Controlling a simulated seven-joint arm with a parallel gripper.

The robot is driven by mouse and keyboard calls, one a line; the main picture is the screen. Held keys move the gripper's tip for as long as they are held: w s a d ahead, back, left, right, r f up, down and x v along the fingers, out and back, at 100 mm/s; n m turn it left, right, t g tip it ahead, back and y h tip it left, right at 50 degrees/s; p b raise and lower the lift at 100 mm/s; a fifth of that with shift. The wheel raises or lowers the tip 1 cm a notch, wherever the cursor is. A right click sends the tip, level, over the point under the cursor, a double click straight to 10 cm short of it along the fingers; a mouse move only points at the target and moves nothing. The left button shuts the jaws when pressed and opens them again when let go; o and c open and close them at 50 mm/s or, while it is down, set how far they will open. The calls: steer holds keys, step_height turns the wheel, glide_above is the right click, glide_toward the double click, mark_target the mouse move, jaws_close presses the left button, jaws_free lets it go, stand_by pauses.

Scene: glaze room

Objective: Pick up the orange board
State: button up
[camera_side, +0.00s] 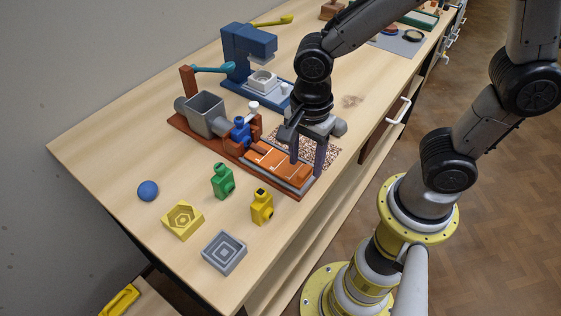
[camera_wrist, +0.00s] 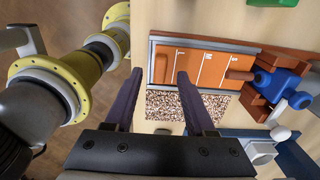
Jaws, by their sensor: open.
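The orange board (camera_side: 273,163) is a flat orange strip with white cross lines. It lies in a grey-edged tray at the near right end of a red-brown machine base. In the wrist view the orange board (camera_wrist: 210,66) lies ahead of my fingers and to their right. My gripper (camera_side: 307,166) is open, fingers pointing down, at the right end of the board. I cannot tell whether the fingers touch the board.
A blue plunger (camera_side: 241,131) and grey hopper (camera_side: 205,114) stand at the board's far end. A speckled mat (camera_wrist: 180,106) lies beside the tray. Green (camera_side: 222,181) and yellow (camera_side: 262,207) bottles stand in front. A blue press (camera_side: 247,52) stands behind.

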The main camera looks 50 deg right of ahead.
step_height(320, 180, down, 2)
steer(key=shift+f, duration=0.1)
jaws_close()
stand_by(0.4)
